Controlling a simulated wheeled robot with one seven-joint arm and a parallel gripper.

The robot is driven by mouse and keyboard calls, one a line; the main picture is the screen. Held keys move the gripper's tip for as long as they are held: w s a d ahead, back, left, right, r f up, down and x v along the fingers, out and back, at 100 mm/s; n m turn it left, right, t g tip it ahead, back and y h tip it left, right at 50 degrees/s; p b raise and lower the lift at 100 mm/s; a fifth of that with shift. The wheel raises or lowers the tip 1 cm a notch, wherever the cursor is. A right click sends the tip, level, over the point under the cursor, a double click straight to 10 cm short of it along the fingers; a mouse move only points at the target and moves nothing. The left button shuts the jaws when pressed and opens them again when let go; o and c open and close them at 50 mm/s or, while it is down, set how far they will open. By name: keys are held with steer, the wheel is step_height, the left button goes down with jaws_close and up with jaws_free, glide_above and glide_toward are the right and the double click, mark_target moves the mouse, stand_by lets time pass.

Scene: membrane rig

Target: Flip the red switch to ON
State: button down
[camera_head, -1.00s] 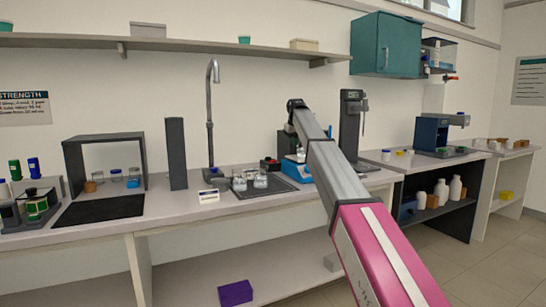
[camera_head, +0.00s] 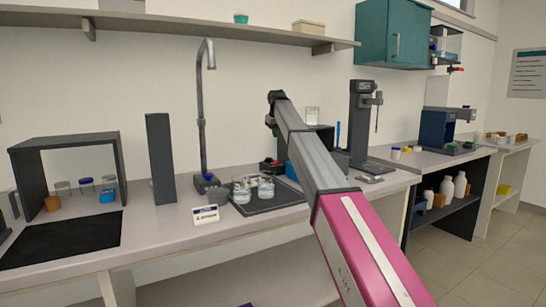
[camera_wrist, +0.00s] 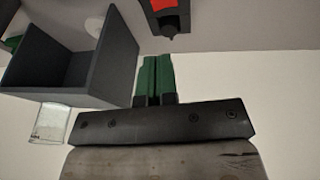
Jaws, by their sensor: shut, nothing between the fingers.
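In the wrist view, my gripper (camera_wrist: 158,80) has its two green fingers together, with nothing between them. A dark housing with a red part (camera_wrist: 163,6), which looks like the red switch, is cut off by the top edge of that view, just beyond the fingertips. A gap shows between it and the fingers. Its ON or OFF position cannot be read. In the head view, a small dark box with red on it (camera_head: 271,164) sits on the bench behind the beakers, beside my arm. My arm hides the gripper there.
A dark open-fronted box (camera_wrist: 70,65) and a clear beaker (camera_wrist: 50,123) are close by in the wrist view. In the head view, glass beakers (camera_head: 242,190) stand on a dark mat (camera_head: 280,200). A tall faucet (camera_head: 203,120) and a grey stand (camera_head: 362,130) flank the arm.

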steer(key=shift+w, duration=0.1)
stand_by(0.3)
glide_toward(275, 163)
steer(key=w+f, duration=0.1)
steer(key=f, duration=0.2)
steer(key=w+d+f, duration=0.1)
steer(key=f, duration=0.1)
steer(key=shift+w, duration=0.4)
steer(key=shift+w+d+f, duration=0.15)
steer(key=shift+f, duration=0.35)
